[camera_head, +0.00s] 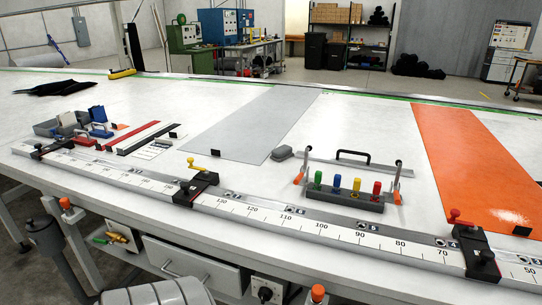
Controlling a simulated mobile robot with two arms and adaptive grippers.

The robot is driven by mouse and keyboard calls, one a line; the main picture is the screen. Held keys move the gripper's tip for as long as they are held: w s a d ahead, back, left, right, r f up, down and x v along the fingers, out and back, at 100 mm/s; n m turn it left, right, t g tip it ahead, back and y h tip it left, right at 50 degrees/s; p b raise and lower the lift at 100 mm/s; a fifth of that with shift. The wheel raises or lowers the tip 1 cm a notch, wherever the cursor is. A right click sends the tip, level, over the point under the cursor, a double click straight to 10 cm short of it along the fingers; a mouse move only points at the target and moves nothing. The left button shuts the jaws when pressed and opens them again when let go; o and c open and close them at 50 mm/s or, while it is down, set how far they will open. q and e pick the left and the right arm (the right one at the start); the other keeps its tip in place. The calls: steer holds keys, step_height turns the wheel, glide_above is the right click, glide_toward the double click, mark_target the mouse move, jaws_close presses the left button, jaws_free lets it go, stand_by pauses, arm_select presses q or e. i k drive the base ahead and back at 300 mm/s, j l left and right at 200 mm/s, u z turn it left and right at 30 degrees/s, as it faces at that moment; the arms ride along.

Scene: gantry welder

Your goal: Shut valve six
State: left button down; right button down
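Several small valve-like fittings with black-and-white labels sit in the metal rail along the table's front edge. One fitting (362,226) is right of the middle, with a label that looks like a 5. Another fitting (306,212) is to its left, and a further one (232,195) is farther left. One more (440,241) is by the red-handled stop. The labels are too small to read surely, so I cannot tell which is valve six or whether it is open or shut. Neither of my grippers is in view.
A yellow-handled stop (196,187) and a red-handled stop (478,252) stand on the numbered rail. A rack with coloured handles (348,198) stands behind the rail. A grey plate (245,122) and an orange plate (478,160) lie flat.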

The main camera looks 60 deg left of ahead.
mark_target(100, 242)
steer(key=u, duration=1.4)
steer(key=i+j+u, duration=0.1)
steer(key=j+u, duration=0.35)
steer(key=i+j+u, duration=0.15)
steer(key=j+u, duration=0.15)
steer(key=u, duration=0.15)
steer(key=i+j+u, duration=0.15)
steer(key=j+u, duration=0.15)
steer(key=u, duration=0.2)
steer(key=i+j, duration=0.25)
